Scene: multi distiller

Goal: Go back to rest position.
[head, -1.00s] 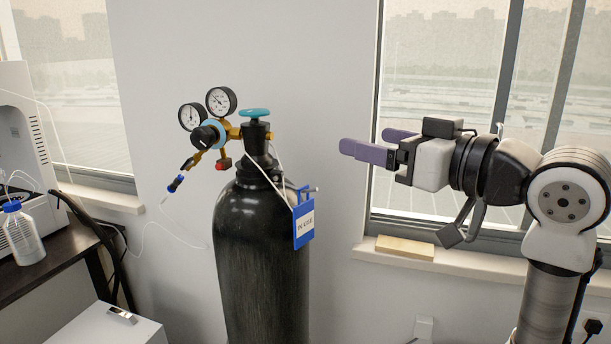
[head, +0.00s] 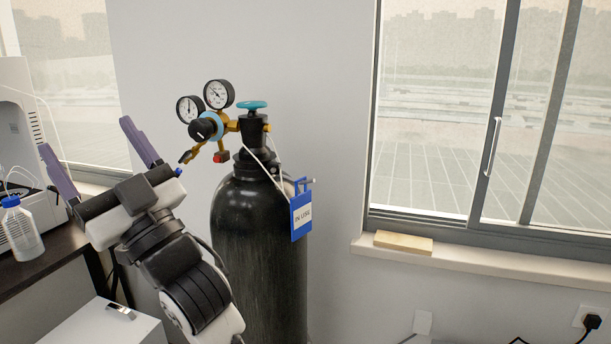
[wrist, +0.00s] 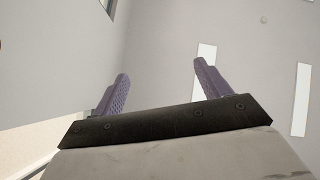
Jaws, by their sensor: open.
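My gripper (head: 95,162) is in the left part of the head view, in front of and left of the gas cylinder. Its two purple fingers are spread apart and point up, with nothing between them. In the wrist view, my gripper (wrist: 160,85) is also open and empty, with ceiling and walls beyond it. My arm comes up from the bottom of the head view and partly covers the cylinder's left side.
The black gas cylinder (head: 262,240) stands upright with a regulator (head: 208,127), a teal valve knob (head: 252,105) and a blue tag (head: 301,215). A bottle (head: 22,232) stands on the dark table at left. A wooden block (head: 403,242) lies on the windowsill.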

